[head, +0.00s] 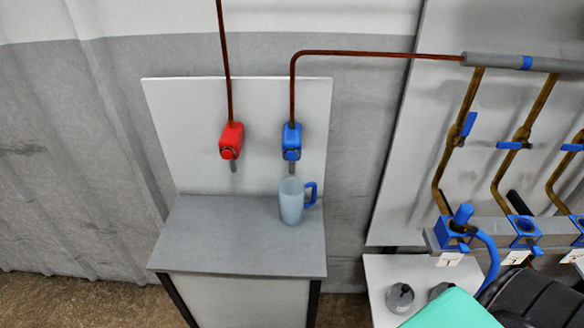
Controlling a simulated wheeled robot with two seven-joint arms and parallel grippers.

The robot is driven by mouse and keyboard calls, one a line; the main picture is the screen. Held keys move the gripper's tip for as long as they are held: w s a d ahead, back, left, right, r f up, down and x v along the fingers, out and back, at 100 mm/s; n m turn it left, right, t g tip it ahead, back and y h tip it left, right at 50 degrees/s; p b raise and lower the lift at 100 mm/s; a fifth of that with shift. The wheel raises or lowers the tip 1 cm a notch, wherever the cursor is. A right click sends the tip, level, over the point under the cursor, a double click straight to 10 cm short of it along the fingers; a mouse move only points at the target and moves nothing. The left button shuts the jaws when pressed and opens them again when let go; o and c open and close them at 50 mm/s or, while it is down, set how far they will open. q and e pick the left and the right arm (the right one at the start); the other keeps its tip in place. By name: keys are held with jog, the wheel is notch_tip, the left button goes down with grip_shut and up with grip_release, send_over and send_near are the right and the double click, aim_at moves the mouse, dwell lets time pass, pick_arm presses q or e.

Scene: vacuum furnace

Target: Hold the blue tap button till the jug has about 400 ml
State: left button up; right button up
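The blue tap (291,142) is mounted on the grey back panel at the end of a red-brown pipe. Its button is too small to make out clearly. The translucent pale-blue jug (292,203) stands upright on the grey counter (225,245), below the blue tap's spout. Its blue handle points right. The water level in the jug cannot be read. No stream from the spout can be made out. Neither of my grippers shows in the head view.
A red tap (231,140) hangs left of the blue one. The left part of the counter is clear. At right are brass pipes with blue valves (468,124), a blue hose (490,262), a grey weight-like object (399,298) and a teal surface (452,310).

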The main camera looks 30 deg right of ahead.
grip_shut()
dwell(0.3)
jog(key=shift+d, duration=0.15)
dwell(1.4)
